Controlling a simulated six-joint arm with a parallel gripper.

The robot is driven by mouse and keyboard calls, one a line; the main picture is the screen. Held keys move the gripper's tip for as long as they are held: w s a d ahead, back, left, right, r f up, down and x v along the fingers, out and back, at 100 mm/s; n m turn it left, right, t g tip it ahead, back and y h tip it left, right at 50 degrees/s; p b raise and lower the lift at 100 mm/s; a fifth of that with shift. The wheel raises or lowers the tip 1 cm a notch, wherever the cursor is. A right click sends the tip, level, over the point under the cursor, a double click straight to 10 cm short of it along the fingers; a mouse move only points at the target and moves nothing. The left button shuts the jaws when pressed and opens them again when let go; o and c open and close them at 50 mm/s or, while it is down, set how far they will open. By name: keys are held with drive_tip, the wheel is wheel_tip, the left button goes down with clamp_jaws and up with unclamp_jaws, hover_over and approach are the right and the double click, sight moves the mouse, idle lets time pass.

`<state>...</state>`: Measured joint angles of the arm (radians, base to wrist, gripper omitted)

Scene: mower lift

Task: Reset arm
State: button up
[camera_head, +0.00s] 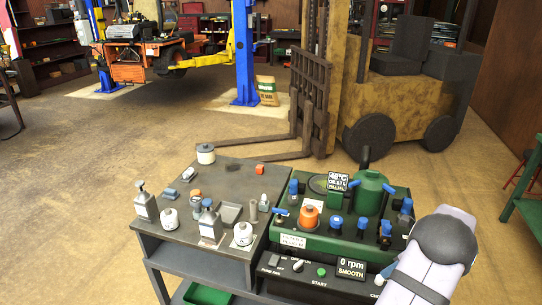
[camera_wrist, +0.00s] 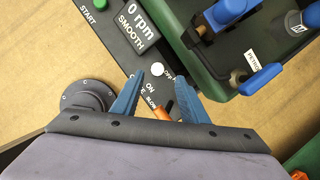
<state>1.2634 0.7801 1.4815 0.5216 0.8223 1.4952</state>
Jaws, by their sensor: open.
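My gripper (camera_wrist: 160,80) shows in the wrist view as two blue fingers, apart and with nothing held between them. It is over the black control panel (camera_wrist: 128,50), close to a white round knob (camera_wrist: 157,69) and an orange-tipped switch (camera_wrist: 161,113). I cannot tell whether the fingers touch the panel.
A green machine (camera_head: 285,252) with blue valves, an orange cap (camera_head: 309,217) and a green tank (camera_head: 369,192) stands behind the panel. Several bottles stand on the grey cart top (camera_head: 185,235) to the left. A yellow forklift (camera_head: 410,95) is behind, with open floor around it.

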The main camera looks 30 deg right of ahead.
drive_tip(key=n, duration=0.3)
drive_tip(key=s+a+f+n, duration=0.1)
drive_tip(key=n, duration=0.1)
drive_tip(key=s+f+n+g, duration=0.1)
drive_tip(key=n, duration=0.2)
drive_tip(key=shift+s+a+f+n, duration=0.15)
drive_tip(key=shift+a+n, duration=0.1)
drive_tip(key=shift+n, duration=0.05)
drive_tip(key=s+a+f+n+g+y, duration=0.1)
drive_tip(key=s+a+f+n+g, duration=0.1)
drive_tip(key=s+a+n, duration=0.4)
drive_tip(key=s+a+f+n+g+y, duration=0.1)
drive_tip(key=a+f+n+y, duration=0.15)
drive_tip(key=a, duration=0.55)
drive_tip(key=w+a+r+n+h+p, duration=0.1)
drive_tip(key=w+a+r+n, duration=0.1)
drive_tip(key=a+r+n, duration=0.6)
drive_tip(key=w+a+r+n+h, duration=0.1)
drive_tip(key=w+a+n, duration=0.25)
drive_tip(key=a, duration=0.95)
drive_tip(key=w+a+r+n+h+p, duration=0.1)
drive_tip(key=a+r+n+h, duration=0.1)
drive_tip(key=a+r+n, duration=0.6)
wheel_tip(320, 180, down, 74)
drive_tip(key=a+m+b, duration=0.1)
drive_tip(key=a+b, duration=0.1)
drive_tip(key=b, duration=6.9)
drive_tip(key=shift+w+g, duration=0.15)
drive_tip(key=shift+g, duration=0.15)
